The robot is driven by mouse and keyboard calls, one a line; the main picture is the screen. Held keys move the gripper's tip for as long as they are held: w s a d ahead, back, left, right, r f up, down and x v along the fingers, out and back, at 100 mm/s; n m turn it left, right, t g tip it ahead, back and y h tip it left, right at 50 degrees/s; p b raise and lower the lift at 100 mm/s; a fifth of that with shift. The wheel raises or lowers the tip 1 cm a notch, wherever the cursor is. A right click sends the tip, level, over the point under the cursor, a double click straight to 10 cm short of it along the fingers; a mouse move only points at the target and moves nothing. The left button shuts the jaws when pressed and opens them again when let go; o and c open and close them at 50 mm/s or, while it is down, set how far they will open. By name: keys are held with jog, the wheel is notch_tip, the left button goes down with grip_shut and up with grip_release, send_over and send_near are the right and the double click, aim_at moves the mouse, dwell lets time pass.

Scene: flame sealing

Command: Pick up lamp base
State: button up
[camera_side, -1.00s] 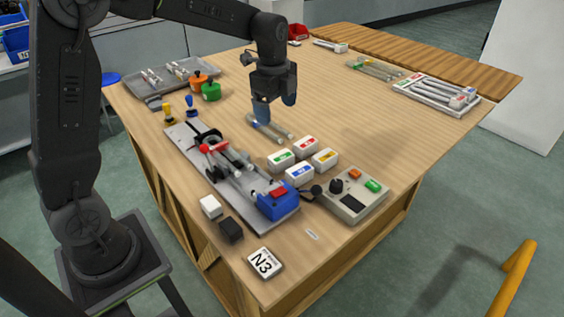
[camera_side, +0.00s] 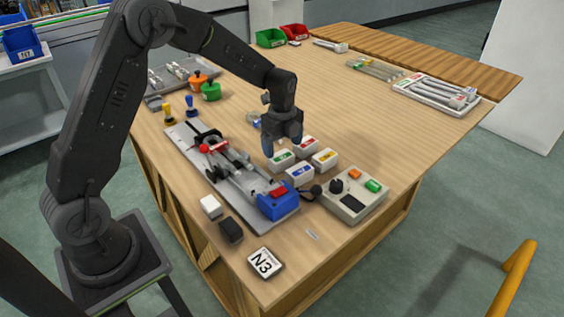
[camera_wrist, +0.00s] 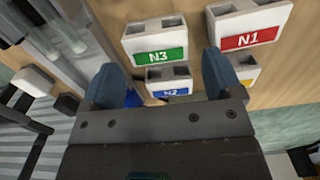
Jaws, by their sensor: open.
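Several small white lamp bases with coloured labels stand in a cluster on the table. The green one (camera_side: 281,161), marked N3 in the wrist view (camera_wrist: 157,42), is closest to my gripper (camera_side: 283,150). The red one (camera_side: 306,147) is N1, the blue one (camera_side: 300,174) is N2, and the yellow one (camera_side: 325,160) is beside them. My gripper points down above the cluster, open and empty. In the wrist view, its blue fingertips (camera_wrist: 162,75) stand apart, with N3 and N2 showing between and beyond them. The yellow base is partly hidden by the right finger.
A grey plate with a fixture (camera_side: 230,180) and a blue block (camera_side: 278,203) lies left of the bases. A control box (camera_side: 350,195) stands close on the right. A tray of tubes (camera_side: 437,95) is at the far right.

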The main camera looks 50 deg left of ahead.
aim_at(281, 156)
jog(key=f, duration=0.4)
jog(key=shift+s+a+f, duration=0.1)
jog(key=shift+s+f, duration=0.1)
jog(key=shift+f, duration=0.1)
jog(key=c, duration=0.7)
jog(key=shift+r, duration=0.1)
